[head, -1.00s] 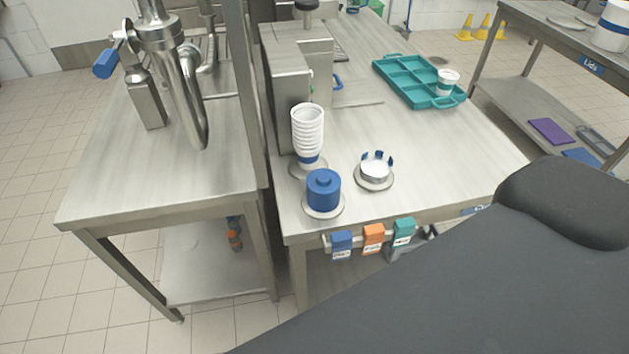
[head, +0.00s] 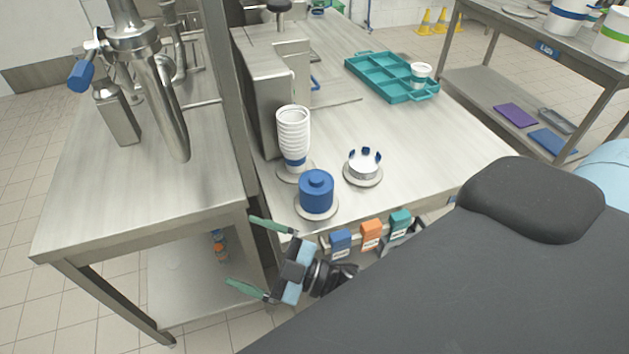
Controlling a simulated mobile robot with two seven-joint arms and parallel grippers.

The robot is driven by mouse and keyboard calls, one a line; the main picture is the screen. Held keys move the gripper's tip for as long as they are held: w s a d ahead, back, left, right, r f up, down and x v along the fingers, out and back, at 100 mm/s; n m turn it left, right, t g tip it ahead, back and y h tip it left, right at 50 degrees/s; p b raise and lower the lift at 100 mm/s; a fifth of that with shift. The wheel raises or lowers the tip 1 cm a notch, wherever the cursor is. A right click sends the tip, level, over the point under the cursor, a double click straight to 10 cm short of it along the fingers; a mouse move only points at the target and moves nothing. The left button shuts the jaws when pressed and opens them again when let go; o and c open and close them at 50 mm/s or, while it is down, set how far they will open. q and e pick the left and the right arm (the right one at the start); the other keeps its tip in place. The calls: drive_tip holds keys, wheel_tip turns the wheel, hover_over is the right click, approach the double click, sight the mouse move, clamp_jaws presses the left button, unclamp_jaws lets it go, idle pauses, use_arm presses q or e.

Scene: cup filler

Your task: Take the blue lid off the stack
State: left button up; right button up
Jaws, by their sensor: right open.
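The blue lid stack (head: 316,193) stands on a round metal base near the front edge of the steel table. Single lids in it cannot be told apart; a small round knob tops it. My right gripper (head: 258,256) is in front of the table's front edge, below and left of the lid stack. Its two green-tipped fingers are spread wide and empty, apart from the stack. My left gripper is not in view.
A stack of white cups (head: 293,133) stands just behind the lids. A metal ring holder with blue prongs (head: 363,166) is to the right. Blue, orange and teal boxes (head: 370,236) hang on the front edge. A teal tray (head: 385,90) with one cup lies farther back.

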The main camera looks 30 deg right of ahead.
drive_tip(key=a+r+n+g+y, duration=0.5)
drive_tip(key=r+n+g+y, duration=0.2)
drive_tip(key=n+g, duration=0.6)
wheel_tip(320, 180, up, 3)
drive_tip(key=n+g+h+b, duration=0.25)
drive_tip(key=n+h, duration=0.55)
drive_tip(key=h, duration=1.3)
hover_over(317, 179)
drive_tip(key=shift+d, duration=0.3)
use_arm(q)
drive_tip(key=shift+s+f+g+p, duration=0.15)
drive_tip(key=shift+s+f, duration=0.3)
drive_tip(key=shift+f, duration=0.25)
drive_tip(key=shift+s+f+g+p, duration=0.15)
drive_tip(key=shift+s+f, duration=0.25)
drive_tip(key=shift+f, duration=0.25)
use_arm(e)
drive_tip(key=shift+a+f, duration=0.2)
drive_tip(key=shift+f, duration=3.7)
drive_tip(key=c, duration=1.1)
